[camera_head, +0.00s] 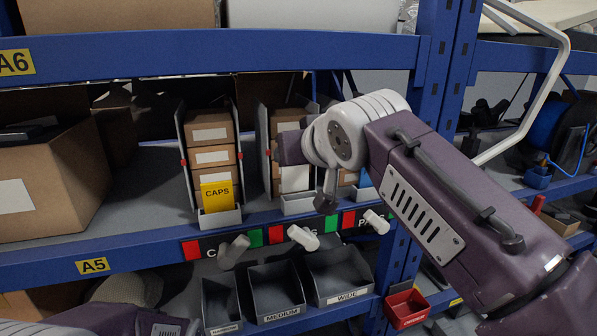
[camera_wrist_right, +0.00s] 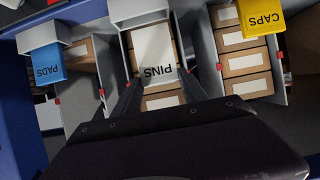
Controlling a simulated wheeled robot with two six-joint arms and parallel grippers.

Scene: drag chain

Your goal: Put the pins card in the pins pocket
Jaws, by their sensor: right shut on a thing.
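The pins card (camera_wrist_right: 154,50) is white with the word PINS, seen upside down in the right wrist view. My right gripper (camera_wrist_right: 157,78) is shut on its lettered end, one finger on each side. The card's far end meets the white pins pocket (camera_wrist_right: 140,11) at the front of the middle lane; I cannot tell how deep it sits inside. My left gripper is not in view.
A yellow caps card (camera_head: 217,195) stands in the left lane's pocket (camera_head: 220,217). A blue pads card (camera_wrist_right: 47,64) is in the other neighbouring lane. Grey lane dividers flank stacked brown boxes. White knobs (camera_head: 303,238) and grey bins (camera_head: 277,291) are below the shelf edge.

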